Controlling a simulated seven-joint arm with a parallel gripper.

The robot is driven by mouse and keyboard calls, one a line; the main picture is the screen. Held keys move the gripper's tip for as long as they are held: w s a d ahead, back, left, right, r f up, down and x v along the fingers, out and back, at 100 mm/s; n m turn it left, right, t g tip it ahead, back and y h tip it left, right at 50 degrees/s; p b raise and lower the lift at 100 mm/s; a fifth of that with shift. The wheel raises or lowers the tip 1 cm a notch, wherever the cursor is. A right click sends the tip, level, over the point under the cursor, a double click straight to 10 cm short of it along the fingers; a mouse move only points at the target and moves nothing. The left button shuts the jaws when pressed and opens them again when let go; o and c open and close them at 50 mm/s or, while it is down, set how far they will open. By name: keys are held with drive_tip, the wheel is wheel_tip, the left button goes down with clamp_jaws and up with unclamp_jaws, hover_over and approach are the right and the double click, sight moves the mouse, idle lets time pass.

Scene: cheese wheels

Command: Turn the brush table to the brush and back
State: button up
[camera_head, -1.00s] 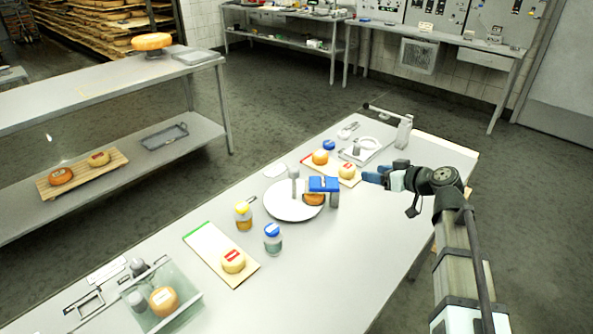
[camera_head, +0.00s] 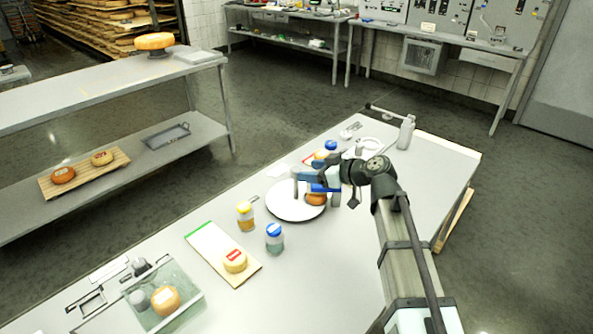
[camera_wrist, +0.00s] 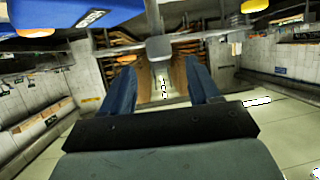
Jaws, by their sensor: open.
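The brush table is a white round plate (camera_head: 283,206) on the bench, with a grey upright peg (camera_head: 296,190) on it. An orange cheese wheel (camera_head: 316,200) sits at its right side, beneath the blue brush (camera_head: 322,188), which my gripper partly covers. My gripper (camera_head: 301,174) is open with blue fingers, over the plate close to the peg's top. In the wrist view, the peg (camera_wrist: 159,47) shows between and just beyond the open fingertips (camera_wrist: 161,66); I cannot tell whether they touch it. The blue brush (camera_wrist: 75,22) shows at upper left there.
A yellow-capped jar (camera_head: 245,217) and a blue-capped jar (camera_head: 274,239) stand in front of the plate. A board (camera_head: 211,248) with a pale cheese, and a clear tub (camera_head: 187,300), lie nearer. A spray bottle (camera_head: 405,133) stands at the back. The bench's right side is clear.

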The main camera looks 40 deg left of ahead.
sight(296, 168)
drive_tip(key=shift+x, duration=3.15)
drive_tip(key=shift+f, duration=0.1)
clamp_jaws()
